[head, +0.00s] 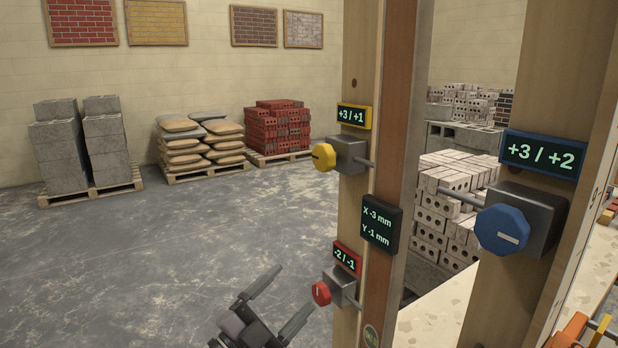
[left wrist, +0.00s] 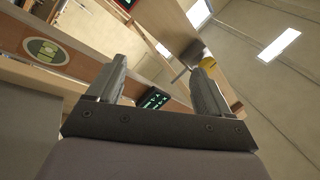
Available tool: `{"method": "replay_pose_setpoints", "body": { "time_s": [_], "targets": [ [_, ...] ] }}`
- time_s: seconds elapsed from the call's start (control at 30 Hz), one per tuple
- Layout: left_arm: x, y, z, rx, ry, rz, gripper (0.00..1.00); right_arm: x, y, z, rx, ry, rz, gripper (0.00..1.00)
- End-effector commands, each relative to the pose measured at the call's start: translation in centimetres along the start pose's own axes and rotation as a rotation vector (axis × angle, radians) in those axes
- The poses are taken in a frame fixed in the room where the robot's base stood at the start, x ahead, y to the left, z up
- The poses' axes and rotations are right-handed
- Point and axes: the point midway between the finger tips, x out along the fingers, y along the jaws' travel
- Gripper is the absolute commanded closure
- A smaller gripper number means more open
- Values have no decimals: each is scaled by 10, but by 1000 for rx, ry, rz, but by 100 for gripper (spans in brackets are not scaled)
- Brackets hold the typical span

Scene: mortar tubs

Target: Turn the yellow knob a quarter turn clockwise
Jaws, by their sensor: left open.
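The yellow knob (head: 323,157) sits on a grey metal block on the wooden post, below a yellow-framed display (head: 354,115) reading +3 / +1. Its pale pointer mark looks roughly horizontal. My left gripper (head: 288,293) is open and empty, low and to the left of the post, below the yellow knob and beside the red knob (head: 321,293). In the left wrist view my two fingers (left wrist: 160,85) stand apart, and a small yellow part, likely the knob (left wrist: 207,64), shows beyond the right finger. My right gripper is not in view.
A blue knob (head: 502,229) is on the nearer right post under a +3 / +2 display (head: 542,153). A dark display (head: 381,224) reads X -3 mm, Y -1 mm. Pallets of blocks (head: 88,150), bags (head: 198,145) and red bricks (head: 278,130) stand far back. The floor on the left is clear.

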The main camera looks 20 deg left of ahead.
Motion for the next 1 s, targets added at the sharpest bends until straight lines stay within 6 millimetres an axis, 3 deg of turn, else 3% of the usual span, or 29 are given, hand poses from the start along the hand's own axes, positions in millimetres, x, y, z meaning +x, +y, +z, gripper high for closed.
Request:
{"method": "replay_pose_setpoints", "body": {
  "time_s": [0.1,0.23,0.4,0.7,0.83,1.0],
  "targets": [
    [32,-25,-26,215,182,10,20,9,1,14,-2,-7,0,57],
    [57,-46,-53,452,333,52,20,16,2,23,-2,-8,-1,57],
    [81,-72,-73,773,443,139,20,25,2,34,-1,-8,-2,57],
    [108,-138,-73,1246,367,307,20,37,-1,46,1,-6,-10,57],
    [111,-162,-70,1341,300,348,20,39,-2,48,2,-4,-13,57],
    [116,-172,-68,1378,265,366,20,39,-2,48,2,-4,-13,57]
  ]
}}
